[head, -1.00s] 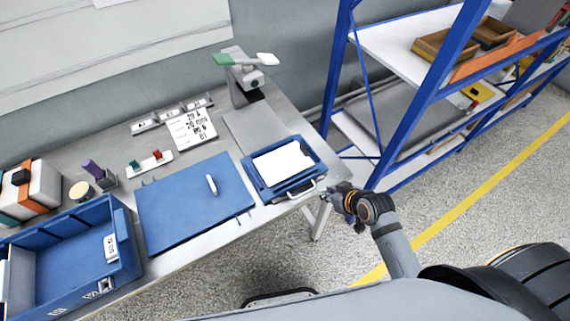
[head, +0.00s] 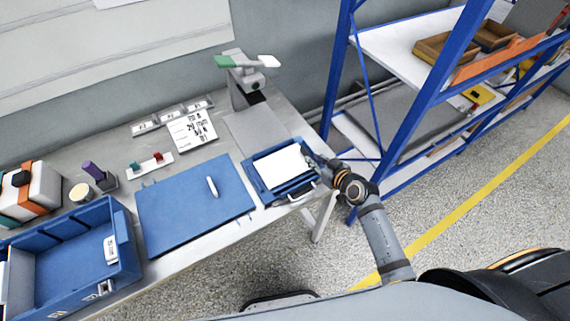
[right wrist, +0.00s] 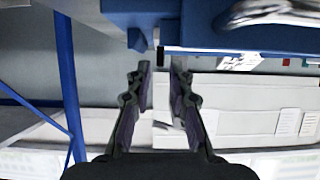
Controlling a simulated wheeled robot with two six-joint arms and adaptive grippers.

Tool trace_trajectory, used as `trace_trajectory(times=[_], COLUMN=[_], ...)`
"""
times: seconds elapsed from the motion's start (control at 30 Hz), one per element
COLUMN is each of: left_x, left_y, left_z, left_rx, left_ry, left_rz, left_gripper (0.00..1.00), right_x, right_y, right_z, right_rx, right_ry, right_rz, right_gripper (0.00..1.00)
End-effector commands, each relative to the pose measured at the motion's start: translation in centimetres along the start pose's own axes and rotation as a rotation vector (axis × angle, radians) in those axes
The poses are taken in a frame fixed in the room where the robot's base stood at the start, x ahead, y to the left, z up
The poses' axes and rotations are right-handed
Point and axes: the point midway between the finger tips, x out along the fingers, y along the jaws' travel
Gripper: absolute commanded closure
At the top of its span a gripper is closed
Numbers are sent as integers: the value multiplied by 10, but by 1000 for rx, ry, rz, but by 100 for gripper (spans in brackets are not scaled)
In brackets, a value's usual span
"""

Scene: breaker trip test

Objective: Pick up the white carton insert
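A flat white piece (head: 280,164), which looks like the white carton insert, lies in a shallow blue case (head: 258,186) at the right end of the bench. My right gripper (head: 313,160) is at the right edge of the case, close to the white piece; the head view does not show clearly whether it touches. In the right wrist view, its two dark fingers (right wrist: 161,72) stand apart with nothing visible between them. The case's blue edge (right wrist: 200,50) and its pale handle (right wrist: 270,14) are just beyond the fingertips. My left gripper is not in view.
A blue mat (head: 185,215) with a small white item on it lies left of the case. A blue bin (head: 125,240) is at far left. A stand (head: 243,85) rises behind. A blue-framed shelf (head: 395,125) stands close to the right of my arm.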

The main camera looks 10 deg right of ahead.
Motion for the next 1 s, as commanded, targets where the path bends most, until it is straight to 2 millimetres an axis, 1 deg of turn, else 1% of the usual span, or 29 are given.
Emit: trace_trajectory(times=[0.07, 0.2, 0.3, 0.37, 0.57, 0.6, 0.73, 0.77, 1.0], left_x=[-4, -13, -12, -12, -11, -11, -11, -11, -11], left_y=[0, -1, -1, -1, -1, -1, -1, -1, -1], left_z=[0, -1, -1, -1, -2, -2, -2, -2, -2], left_rx=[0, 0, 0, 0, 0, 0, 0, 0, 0], left_ry=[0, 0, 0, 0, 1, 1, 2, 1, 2], left_rz=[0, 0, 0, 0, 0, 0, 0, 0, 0], left_gripper=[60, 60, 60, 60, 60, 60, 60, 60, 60], right_x=[6, 30, 45, 49, 51, 51, 51, 51, 51], right_y=[0, -1, 0, 0, 0, 0, 0, 0, 0], right_z=[-4, -10, -6, -6, -5, -5, -5, -5, -4], right_rx=[2, 4, 2, 1, 1, 1, 1, 0, 1], right_ry=[1, 2, 0, 0, 0, 0, 0, 0, -1], right_rz=[1, 0, 0, 1, 1, 1, 1, 1, 0], right_gripper=[79, 79, 79, 79, 79, 81, 98, 100, 100])
